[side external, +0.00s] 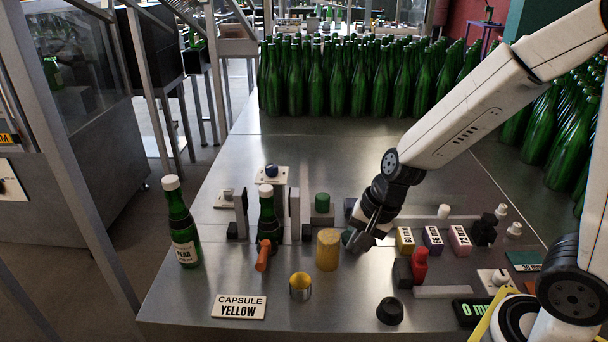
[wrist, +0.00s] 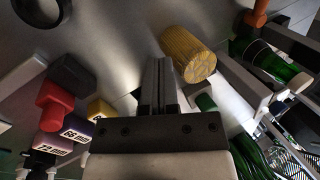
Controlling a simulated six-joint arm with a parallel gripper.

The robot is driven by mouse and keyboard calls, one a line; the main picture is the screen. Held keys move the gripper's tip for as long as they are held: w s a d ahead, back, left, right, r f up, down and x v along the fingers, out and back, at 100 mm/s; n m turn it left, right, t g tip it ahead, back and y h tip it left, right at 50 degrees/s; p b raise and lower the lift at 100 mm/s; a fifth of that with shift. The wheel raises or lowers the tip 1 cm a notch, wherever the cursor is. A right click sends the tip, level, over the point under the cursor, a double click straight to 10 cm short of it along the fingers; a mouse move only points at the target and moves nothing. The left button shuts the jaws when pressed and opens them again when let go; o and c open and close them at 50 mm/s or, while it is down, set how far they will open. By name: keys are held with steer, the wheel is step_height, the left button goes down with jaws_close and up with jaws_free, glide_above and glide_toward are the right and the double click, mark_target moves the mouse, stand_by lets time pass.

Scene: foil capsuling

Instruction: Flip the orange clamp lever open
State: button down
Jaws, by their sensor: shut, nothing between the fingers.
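The orange clamp lever (side external: 262,256) slants down toward the front of the clamp, in front of the green bottle (side external: 267,212) between the grey clamp plates (side external: 294,210). In the wrist view the lever (wrist: 257,14) is at the top right, partly cut off by the edge. The bottle also shows there, lying slanted in the picture (wrist: 275,62). My gripper (side external: 358,243) is to the right of the lever, beyond the yellow cylinder (side external: 328,250), low over the bench and touching no lever. In the wrist view its fingers (wrist: 158,72) are together and empty.
The yellow cylinder stands between my gripper and the lever. A yellow-lined cup (side external: 300,288), a black knob (side external: 390,311) and a CAPSULE YELLOW sign (side external: 239,306) are in front. A labelled bottle (side external: 183,225) stands left. Labelled blocks (side external: 433,240) and a red part (side external: 420,266) are right.

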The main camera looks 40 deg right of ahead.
mark_target(264, 254)
steer(key=w+a+r+m+t+y, duration=0.2)
steer(key=w+a+m, duration=0.3)
steer(key=m, duration=0.9)
steer(key=shift+w+r+m+y, duration=0.3)
steer(key=shift+w+m+y, duration=0.15)
steer(key=shift+w, duration=0.7)
steer(key=shift+w+a+f, duration=0.1)
steer(key=shift+a+f, duration=0.05)
steer(key=shift+x, duration=4.85)
